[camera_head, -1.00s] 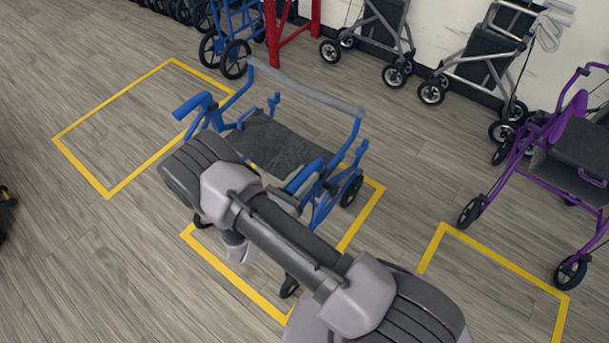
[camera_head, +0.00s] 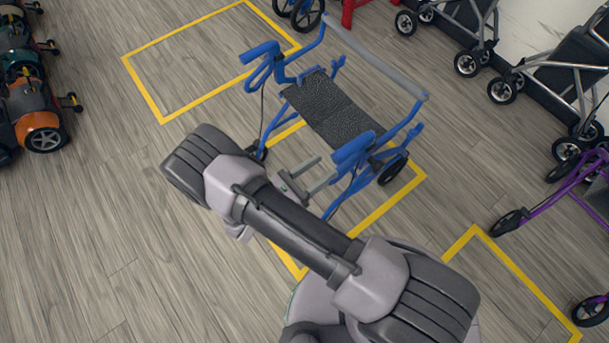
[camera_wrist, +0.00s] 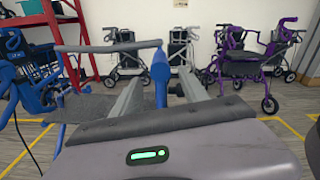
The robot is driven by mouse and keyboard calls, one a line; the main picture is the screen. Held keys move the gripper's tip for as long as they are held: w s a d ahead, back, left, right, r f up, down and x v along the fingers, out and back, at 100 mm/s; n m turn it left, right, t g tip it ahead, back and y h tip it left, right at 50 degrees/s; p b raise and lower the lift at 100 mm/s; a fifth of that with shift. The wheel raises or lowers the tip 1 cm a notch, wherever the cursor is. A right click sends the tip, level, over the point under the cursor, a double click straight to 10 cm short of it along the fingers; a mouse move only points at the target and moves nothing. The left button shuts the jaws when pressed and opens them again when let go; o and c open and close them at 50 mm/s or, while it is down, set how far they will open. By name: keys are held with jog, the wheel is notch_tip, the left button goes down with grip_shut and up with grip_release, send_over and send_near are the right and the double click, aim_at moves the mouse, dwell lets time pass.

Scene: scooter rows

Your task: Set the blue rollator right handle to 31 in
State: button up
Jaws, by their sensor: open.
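The blue rollator (camera_head: 330,108) stands on the floor with a dark seat and a grey back bar. Its right handle (camera_head: 353,148), a blue grip, is nearest my arm. The other handle (camera_head: 260,52) is farther off at upper left. My gripper (camera_head: 327,167) is open, its fingers pointing at the right handle from just short of it in the head view. In the wrist view, the right handle (camera_wrist: 160,74) appears nearly end-on between the two open fingers (camera_wrist: 160,97). I cannot tell whether they touch. The post under the handle is partly hidden. No height marking is legible.
Yellow floor outlines (camera_head: 160,112) surround the rollator's spot and neighbouring places. A purple rollator (camera_head: 560,195) stands at right, grey rollators (camera_head: 470,40) along the wall. Orange and green scooters (camera_head: 35,115) stand at left. Floor at lower left is clear.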

jog(key=v, duration=0.6)
jog(key=shift+p, duration=0.3)
jog(key=s+d+r+m+g+y, duration=0.1)
jog(key=d+r+m+g+y, duration=0.25)
jog(key=r+m+g, duration=0.4)
jog(key=s+d+r+m+g+y, duration=0.1)
jog(key=d+r+m+g+y, duration=0.1)
jog(key=d+r+m+g, duration=0.55)
jog(key=s+r+m+t+y, duration=0.3)
jog(key=r+m+t+y, duration=0.2)
jog(key=r+m, duration=0.3)
jog(key=s+a+r+m+t+y, duration=0.1)
jog(key=s+r+m+t+y, duration=0.3)
jog(key=r+m, duration=0.4)
notch_tip(320, 180, up, 4)
jog(key=shift+f+m+t+y, duration=0.1)
jog(key=shift+m+t+y, duration=0.4)
jog(key=shift+y, duration=0.55)
jog(key=shift+o, duration=0.2)
jog(key=shift+s+a, duration=0.1)
